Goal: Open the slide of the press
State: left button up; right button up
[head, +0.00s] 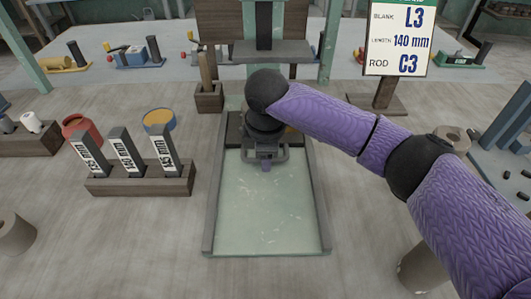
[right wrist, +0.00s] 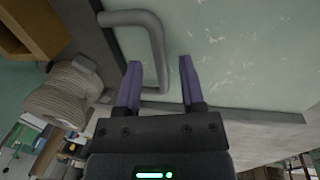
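The press stands at the middle of the table, with a grey upper plate (head: 270,50) on a column. In front of it a pale green panel (head: 268,212) lies between two grey side rails; it also shows in the right wrist view (right wrist: 225,50). My right gripper (head: 266,166) is over the panel's far end, pointing down. In the right wrist view my right gripper (right wrist: 160,85) is open, and a grey bent bar handle (right wrist: 155,45) passes between its purple fingers. Whether a finger touches it, I cannot tell. My left gripper is out of view.
A wooden block (head: 140,186) with labelled grey gauges stands left of the press. A cylinder (head: 418,268) is at front right. The front middle is clear.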

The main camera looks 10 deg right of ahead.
grip_shut()
dwell(1.2)
